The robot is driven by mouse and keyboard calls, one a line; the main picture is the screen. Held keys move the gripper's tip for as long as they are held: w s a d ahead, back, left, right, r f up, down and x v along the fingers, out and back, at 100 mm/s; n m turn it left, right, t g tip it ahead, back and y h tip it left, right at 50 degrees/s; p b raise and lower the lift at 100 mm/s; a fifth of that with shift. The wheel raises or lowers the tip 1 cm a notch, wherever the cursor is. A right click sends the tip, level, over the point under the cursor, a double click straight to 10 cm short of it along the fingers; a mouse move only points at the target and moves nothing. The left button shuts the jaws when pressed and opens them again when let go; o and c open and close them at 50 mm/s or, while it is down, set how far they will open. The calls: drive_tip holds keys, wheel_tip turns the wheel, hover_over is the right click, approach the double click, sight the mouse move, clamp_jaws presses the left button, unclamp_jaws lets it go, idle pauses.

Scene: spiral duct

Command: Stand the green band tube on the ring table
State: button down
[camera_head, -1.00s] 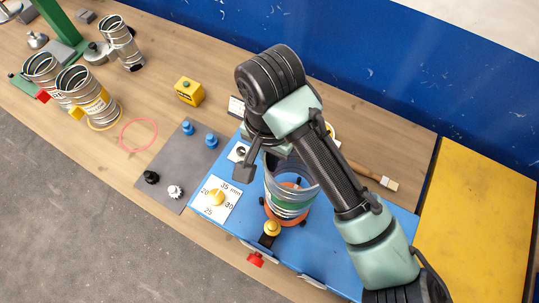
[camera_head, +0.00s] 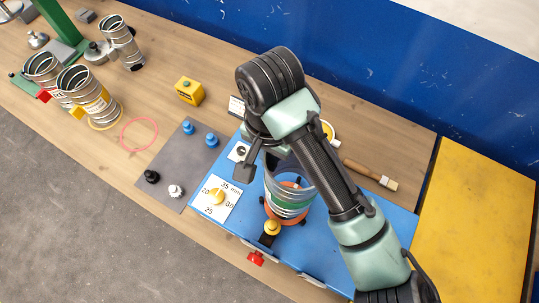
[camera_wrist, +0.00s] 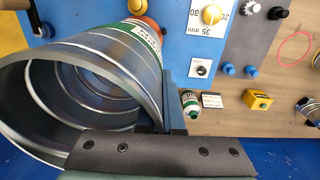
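The green band tube (camera_head: 288,198) is a grey spiral duct with a green band near its lower end. It is roughly upright at the orange ring table (camera_head: 267,212) on the blue board; whether its lower edge rests fully on it is hidden. In the wrist view the open mouth of the tube (camera_wrist: 75,95) fills the left, with the green band and orange ring table (camera_wrist: 152,24) at its far end. My gripper (camera_head: 262,160) is at the upper rim. One finger lies against the outer wall (camera_wrist: 164,100), and the gripper appears shut on the wall; the inner finger is mostly hidden.
A dial plate (camera_head: 213,200), a yellow knob (camera_head: 272,228) and a red knob (camera_head: 255,259) are near the tube. A grey mat (camera_head: 165,172) with small knobs, a yellow box (camera_head: 189,91) and other ducts (camera_head: 88,92) lie left. A brush (camera_head: 372,175) lies right.

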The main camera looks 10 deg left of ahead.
drive_tip(key=shift+f+b, duration=3.2)
drive_tip(key=shift+f, duration=1.3)
drive_tip(key=c, duration=1)
unclamp_jaws()
drive_tip(key=shift+r, duration=0.1)
wheel_tip(320, 180, up, 13)
drive_tip(key=p, duration=0.3)
